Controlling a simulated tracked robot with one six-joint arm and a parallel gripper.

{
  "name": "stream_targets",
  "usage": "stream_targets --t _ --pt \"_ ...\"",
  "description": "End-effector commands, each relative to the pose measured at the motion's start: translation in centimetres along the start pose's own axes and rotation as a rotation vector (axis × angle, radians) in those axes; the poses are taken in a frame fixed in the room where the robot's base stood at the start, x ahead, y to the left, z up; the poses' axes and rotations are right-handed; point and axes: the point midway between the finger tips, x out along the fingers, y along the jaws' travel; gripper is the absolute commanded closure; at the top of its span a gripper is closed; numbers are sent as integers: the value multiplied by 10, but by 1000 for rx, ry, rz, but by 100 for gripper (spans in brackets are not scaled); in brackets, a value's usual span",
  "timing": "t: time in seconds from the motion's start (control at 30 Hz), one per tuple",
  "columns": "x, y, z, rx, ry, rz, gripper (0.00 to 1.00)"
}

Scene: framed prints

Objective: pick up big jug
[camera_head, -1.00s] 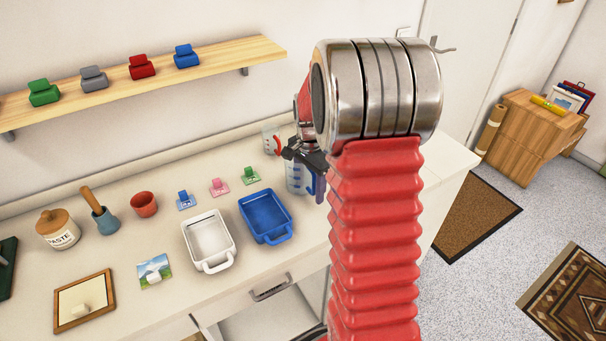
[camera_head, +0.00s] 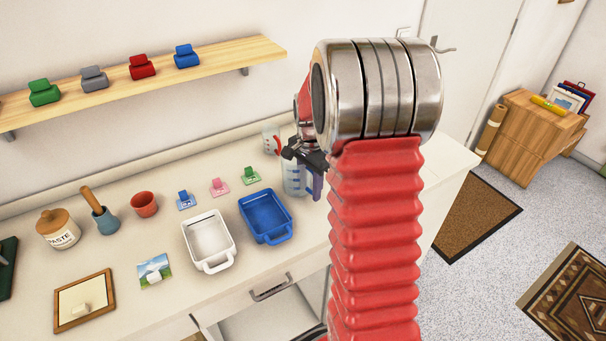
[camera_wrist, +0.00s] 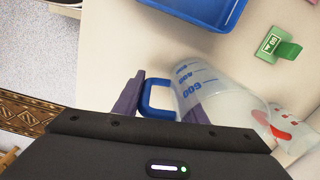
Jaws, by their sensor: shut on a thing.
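The big jug (camera_head: 292,182) is clear, with blue measuring marks. It is at the right part of the counter, partly hidden by my gripper and arm. In the wrist view the big jug (camera_wrist: 212,88) looks tilted, and its blue handle (camera_wrist: 146,98) faces left. My gripper (camera_wrist: 162,98) is shut on the big jug at its handle side, one purple finger left of the handle and the other seen at the jug's wall. In the head view my gripper (camera_head: 316,180) hides the handle. I cannot tell whether the jug's base touches the counter.
A smaller clear jug with a red handle (camera_head: 270,142) stands behind the big jug; in the wrist view it (camera_wrist: 290,124) is close beside it. A blue tray (camera_head: 265,218) and a white tray (camera_head: 209,240) lie to the left. A green clip (camera_head: 249,176) is nearby.

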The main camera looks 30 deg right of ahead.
Motion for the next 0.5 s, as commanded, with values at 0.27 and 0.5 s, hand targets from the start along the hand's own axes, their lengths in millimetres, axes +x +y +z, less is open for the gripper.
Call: stream_targets --t 0.27,0.5 --pt "1 1 0 -1 -1 2 95" --pt "-1 1 0 -1 -2 3 100"
